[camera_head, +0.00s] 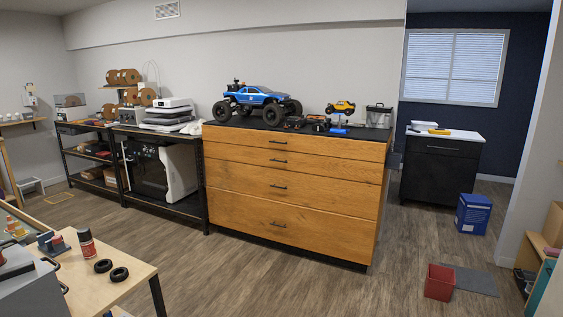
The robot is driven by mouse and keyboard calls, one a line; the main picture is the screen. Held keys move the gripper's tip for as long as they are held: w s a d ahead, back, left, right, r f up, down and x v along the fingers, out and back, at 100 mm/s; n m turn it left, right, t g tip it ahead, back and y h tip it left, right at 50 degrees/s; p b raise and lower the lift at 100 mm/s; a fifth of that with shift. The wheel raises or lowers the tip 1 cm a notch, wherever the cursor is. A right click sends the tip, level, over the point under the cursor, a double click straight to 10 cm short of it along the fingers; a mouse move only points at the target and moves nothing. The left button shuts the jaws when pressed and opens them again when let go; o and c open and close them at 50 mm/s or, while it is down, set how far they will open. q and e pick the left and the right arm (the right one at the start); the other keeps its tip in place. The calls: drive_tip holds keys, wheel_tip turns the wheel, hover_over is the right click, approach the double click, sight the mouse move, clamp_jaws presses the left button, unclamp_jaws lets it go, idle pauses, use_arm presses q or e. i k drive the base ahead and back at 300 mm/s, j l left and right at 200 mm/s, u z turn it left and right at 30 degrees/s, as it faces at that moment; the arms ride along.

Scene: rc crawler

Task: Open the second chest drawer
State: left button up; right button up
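A wooden chest (228,210) with a black top stands against the back wall in the middle of the head view. Its front has a column of wide drawers, each with a dark bar handle, and all look closed. The second drawer from the top (240,155) has its handle (278,160) near the middle of its front. Neither of my grippers shows in the view.
A blue toy truck (257,96) and small parts sit on the chest top. Black shelving (180,207) adjoins its left side. A light wood table (135,275) stands at front left. A red bin (439,282) and blue box (473,214) stand at right. Floor before the chest is clear.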

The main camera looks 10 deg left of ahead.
sight(353, 170)
drive_tip(key=i, duration=3.35)
drive_tip(key=i+u, duration=0.1)
drive_tip(key=i, duration=0.4)
drive_tip(key=i+l+u, duration=0.1)
drive_tip(key=i, duration=0.4)
drive_tip(key=i+l+u, duration=0.15)
drive_tip(key=i, duration=0.35)
